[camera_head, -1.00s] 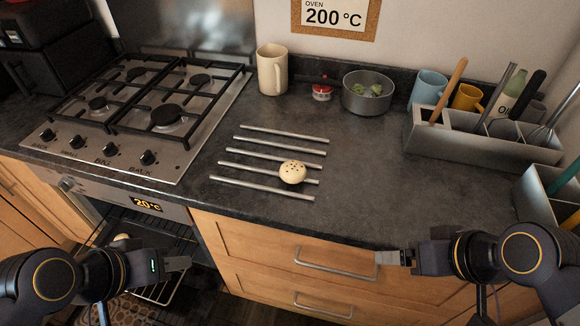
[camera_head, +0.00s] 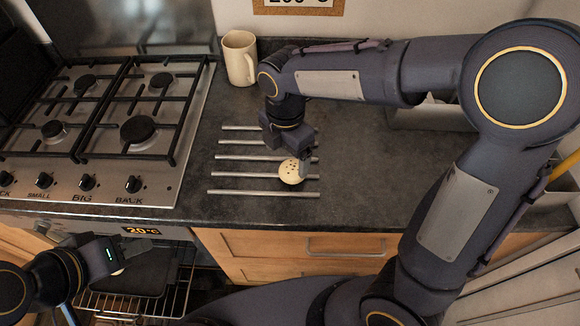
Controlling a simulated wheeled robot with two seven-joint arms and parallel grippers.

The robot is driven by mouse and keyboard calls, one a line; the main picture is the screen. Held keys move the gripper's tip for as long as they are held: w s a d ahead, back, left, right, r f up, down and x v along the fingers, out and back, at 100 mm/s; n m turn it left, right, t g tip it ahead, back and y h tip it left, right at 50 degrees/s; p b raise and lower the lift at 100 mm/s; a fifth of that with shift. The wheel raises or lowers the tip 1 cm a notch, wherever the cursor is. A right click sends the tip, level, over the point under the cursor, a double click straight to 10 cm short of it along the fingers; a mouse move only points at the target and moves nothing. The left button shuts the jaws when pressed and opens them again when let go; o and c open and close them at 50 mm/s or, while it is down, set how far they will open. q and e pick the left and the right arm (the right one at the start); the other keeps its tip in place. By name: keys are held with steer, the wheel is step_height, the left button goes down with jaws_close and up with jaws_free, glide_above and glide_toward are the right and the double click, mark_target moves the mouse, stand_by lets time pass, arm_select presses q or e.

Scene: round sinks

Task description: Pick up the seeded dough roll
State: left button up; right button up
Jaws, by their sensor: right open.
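The seeded dough roll (camera_head: 291,172) is a small pale ball with dark specks. It sits on the parallel metal bars (camera_head: 230,175) on the dark counter. My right gripper (camera_head: 297,165) is open and points down at the roll, with a finger close against its right side. I cannot tell whether it touches, and the other finger is not clearly visible. My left gripper (camera_head: 140,246) is low at the left, in front of the oven and away from the roll. Its finger gap does not show clearly.
A gas hob (camera_head: 110,125) lies left of the bars, and a cream mug (camera_head: 239,58) stands behind them. The open oven's wire rack (camera_head: 175,295) is below. My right arm hides much of the right counter. Bare counter (camera_head: 365,175) shows right of the bars.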

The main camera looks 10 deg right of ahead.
mark_target(293, 166)
steer(key=f, duration=0.1)
steer(key=d+f, duration=0.1)
steer(key=f, duration=0.2)
steer(key=shift+d+f, duration=0.25)
steer(key=shift+w+f, duration=0.1)
steer(key=shift+f, duration=0.15)
steer(key=shift+c, duration=0.4)
steer(key=c, duration=1)
